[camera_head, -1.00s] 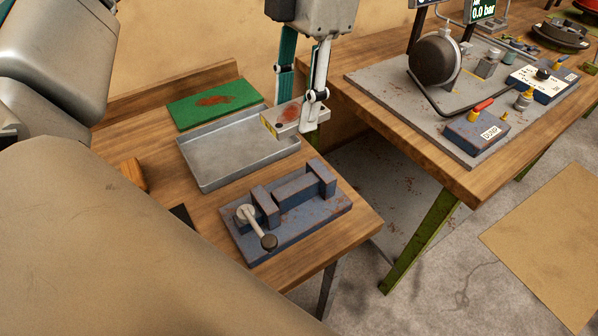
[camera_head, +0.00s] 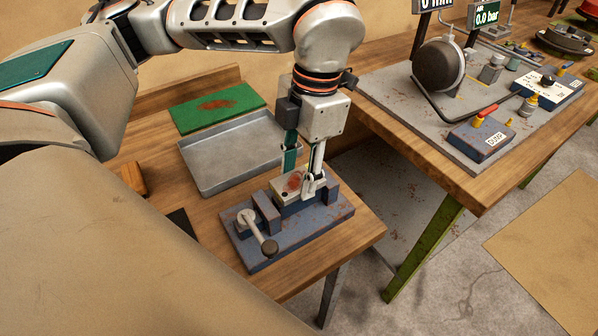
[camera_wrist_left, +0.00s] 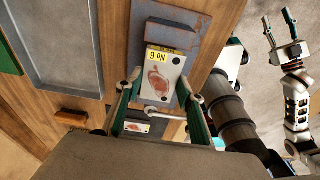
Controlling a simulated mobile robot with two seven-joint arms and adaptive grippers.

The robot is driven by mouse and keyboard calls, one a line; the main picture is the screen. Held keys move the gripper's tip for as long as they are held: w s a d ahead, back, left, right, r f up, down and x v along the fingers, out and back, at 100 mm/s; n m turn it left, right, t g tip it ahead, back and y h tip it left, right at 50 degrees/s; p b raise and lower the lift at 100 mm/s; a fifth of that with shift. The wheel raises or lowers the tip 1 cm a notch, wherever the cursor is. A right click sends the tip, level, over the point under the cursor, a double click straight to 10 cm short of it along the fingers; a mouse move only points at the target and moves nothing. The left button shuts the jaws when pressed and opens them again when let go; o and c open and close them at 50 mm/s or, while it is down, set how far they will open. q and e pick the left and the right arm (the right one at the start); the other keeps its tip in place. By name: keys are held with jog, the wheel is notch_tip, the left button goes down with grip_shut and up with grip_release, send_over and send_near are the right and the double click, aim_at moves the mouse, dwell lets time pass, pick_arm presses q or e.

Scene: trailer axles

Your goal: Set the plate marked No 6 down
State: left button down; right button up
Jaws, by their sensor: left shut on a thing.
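The plate marked No 6 (camera_head: 289,184) is light grey with a reddish patch. Its yellow No 6 label shows in the left wrist view, where the plate (camera_wrist_left: 165,72) lies between my finger pads. My left gripper (camera_head: 303,178) is shut on it, fingers pointing down. The plate is over the blue clamp fixture (camera_head: 250,249), at its blocks; I cannot tell whether it touches them. In the left wrist view my right gripper (camera_wrist_left: 280,20) is open and empty, off to the right.
A grey metal tray (camera_head: 208,178) and a green mat (camera_head: 205,112) lie behind the fixture. Another marked plate (camera_wrist_left: 137,127) shows in the wrist view.

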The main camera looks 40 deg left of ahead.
pick_arm(q)
jog(key=shift+f, duration=0.15)
jog(key=shift+f, duration=0.35)
jog(key=shift+f+b, duration=0.1)
jog(key=shift+b, duration=0.25)
jog(key=c, duration=1.3)
grip_release()
jog(key=shift+r, duration=0.35)
jog(key=r, duration=0.4)
jog(key=w+r+p, duration=0.1)
jog(key=r, duration=0.7)
jog(key=shift+w+d+r, duration=0.15)
jog(key=shift+w+d, duration=0.2)
